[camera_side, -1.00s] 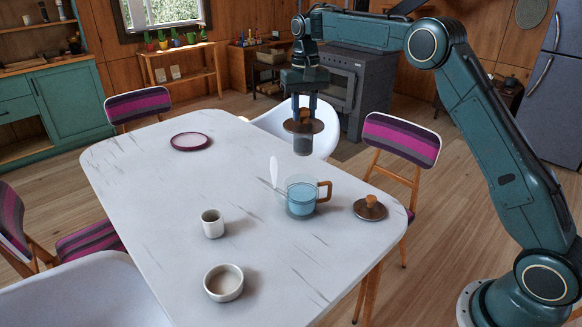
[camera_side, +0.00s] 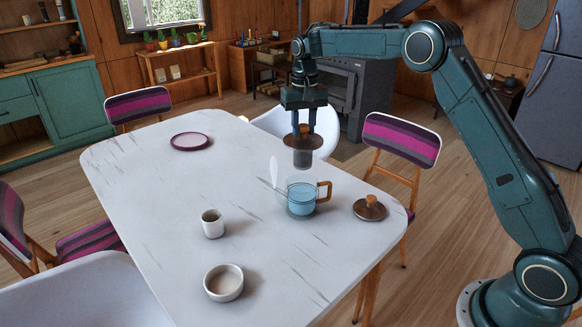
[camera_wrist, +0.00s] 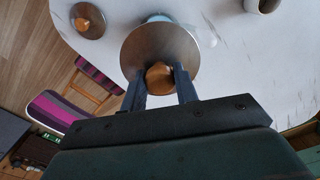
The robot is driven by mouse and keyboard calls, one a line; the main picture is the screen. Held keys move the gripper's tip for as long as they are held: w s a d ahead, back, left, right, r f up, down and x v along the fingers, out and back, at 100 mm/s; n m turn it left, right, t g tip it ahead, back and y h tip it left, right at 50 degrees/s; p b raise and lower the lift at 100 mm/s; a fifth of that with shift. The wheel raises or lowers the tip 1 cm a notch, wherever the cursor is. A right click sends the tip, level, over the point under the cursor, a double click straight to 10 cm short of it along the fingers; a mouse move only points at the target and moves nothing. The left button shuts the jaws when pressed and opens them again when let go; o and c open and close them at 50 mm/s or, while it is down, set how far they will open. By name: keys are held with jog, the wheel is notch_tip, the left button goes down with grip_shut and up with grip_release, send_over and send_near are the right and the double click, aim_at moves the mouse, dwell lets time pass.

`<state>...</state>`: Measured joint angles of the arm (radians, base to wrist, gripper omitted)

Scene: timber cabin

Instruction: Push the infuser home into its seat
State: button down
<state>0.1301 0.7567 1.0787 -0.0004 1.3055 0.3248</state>
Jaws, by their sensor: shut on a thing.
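My gripper (camera_side: 303,128) is shut on the wooden knob of the infuser (camera_side: 303,158), which has a wide round brown flange and a grey cylinder hanging below it. In the wrist view the infuser's round top (camera_wrist: 160,46) and its knob show between my fingers (camera_wrist: 160,82). The glass mug (camera_side: 301,196) with a blue tint and a wooden handle stands on the table. The infuser hangs upright above the mug, with its lower end close over the mug's rim. In the wrist view the flange hides most of the mug.
A brown lid with a wooden knob (camera_side: 370,207) lies right of the mug. A white spoon-like piece (camera_side: 273,172) stands at the mug's left. A small white cup (camera_side: 212,223), a bowl (camera_side: 223,282) and a purple-rimmed plate (camera_side: 190,141) are on the white table (camera_side: 150,200).

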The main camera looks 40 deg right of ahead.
aim_at(303, 140)
jog(key=shift+f, duration=6.95)
jog(key=c, duration=1.5)
grip_release()
jog(key=o, duration=0.5)
notch_tip(303, 140, up, 14)
jog(key=shift+f, duration=0.1)
